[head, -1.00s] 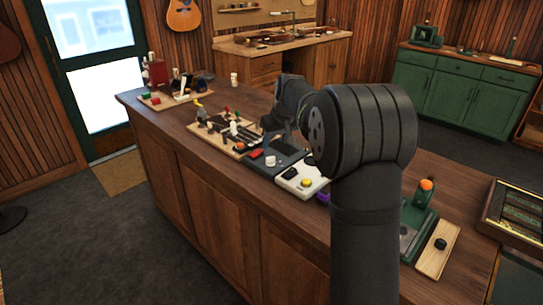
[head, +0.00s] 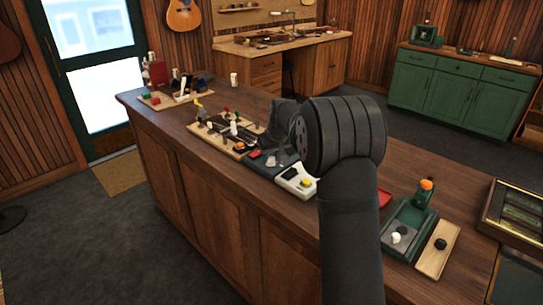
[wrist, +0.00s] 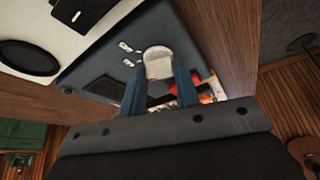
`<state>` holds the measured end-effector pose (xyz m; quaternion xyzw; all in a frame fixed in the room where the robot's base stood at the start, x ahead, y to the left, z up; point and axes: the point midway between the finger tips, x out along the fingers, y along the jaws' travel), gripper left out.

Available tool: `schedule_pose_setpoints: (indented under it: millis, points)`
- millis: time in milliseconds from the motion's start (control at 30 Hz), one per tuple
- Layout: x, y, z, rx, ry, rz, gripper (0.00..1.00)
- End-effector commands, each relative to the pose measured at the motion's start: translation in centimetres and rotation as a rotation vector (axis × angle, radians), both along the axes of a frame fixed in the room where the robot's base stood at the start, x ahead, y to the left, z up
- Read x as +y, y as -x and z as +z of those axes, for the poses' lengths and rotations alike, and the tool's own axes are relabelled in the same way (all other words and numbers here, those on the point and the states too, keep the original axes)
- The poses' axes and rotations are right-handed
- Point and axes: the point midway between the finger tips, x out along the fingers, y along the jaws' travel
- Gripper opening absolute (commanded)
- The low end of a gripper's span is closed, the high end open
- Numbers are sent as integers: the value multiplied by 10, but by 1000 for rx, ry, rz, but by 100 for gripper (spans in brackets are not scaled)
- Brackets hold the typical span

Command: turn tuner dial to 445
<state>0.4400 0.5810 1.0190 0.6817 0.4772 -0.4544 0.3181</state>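The tuner appears to be the dark grey-blue box on the counter, seen in the wrist view (wrist: 190,45) and partly in the head view (head: 262,168). Its cream dial (wrist: 158,62) stands on the top face near a dark display panel (wrist: 102,90) and small white marks. My gripper (wrist: 160,72) is over the box, its two blue fingers apart with the dial between their tips. I cannot tell whether the fingers touch the dial. The number on the display is not readable. In the head view my arm hides the fingertips.
A white box with a yellow button (head: 305,183) sits close beside the tuner. On the other side is a wooden board (head: 205,122) with several small parts. A green device (head: 400,232) and a wooden tray (head: 437,250) stand farther right. The counter's right part has some bare wood.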

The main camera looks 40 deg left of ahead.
Motion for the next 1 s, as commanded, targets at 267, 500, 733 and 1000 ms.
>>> schedule_pose_setpoints:
  millis: [267,500,733,1000]
  points:
    - [0,0,0,0,0,-10,6]
    - [1,1,0,-1,1,-100,6]
    - [1,2,0,0,2,-266,6]
    - [2,3,0,-1,1,-450,6]
